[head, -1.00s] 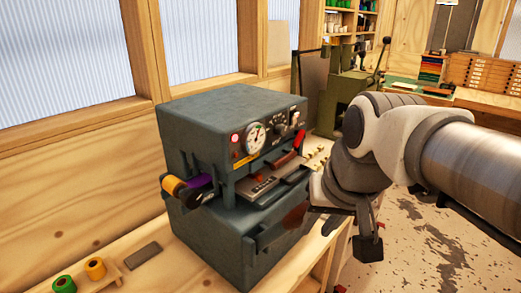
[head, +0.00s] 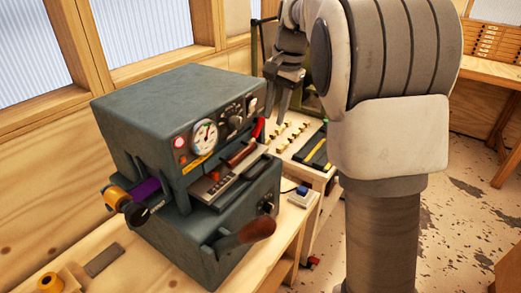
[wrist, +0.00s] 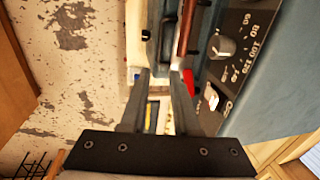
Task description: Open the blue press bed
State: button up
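The blue-grey press (head: 175,95) stands on the wooden bench, with a gauge (head: 205,133) and knobs on its upper front. Its bed (head: 215,187) is the dark slotted part between the upper body and the lower block. A brown handle (head: 243,153) lies across it, with a red lever (head: 259,127) just beyond. My gripper (head: 276,105) is beyond the press's right end, apart from the handle. In the wrist view my gripper (wrist: 160,72) is open, its fingertips a small gap apart. The brown handle (wrist: 188,28) shows ahead of the right finger, with the red lever (wrist: 188,82) beside that finger.
A brown-gripped lever (head: 255,231) juts from the press's lower front. Purple and gold foil rolls (head: 142,190) stick out at its left end. Small brass pieces (head: 290,135) and a dark tray (head: 313,152) lie right of the press. The floor at right is open.

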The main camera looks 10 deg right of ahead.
aim_at(262, 167)
jog(key=f, duration=0.5)
jog(key=w+a+f, duration=0.1)
jog(key=f, duration=0.5)
jog(key=w+a+f, duration=0.1)
jog(key=f, duration=0.5)
jog(key=shift+a+b, duration=0.2)
jog(key=shift+b, duration=0.15)
grip_shut()
jog(key=shift+w, duration=0.1)
dwell(0.4)
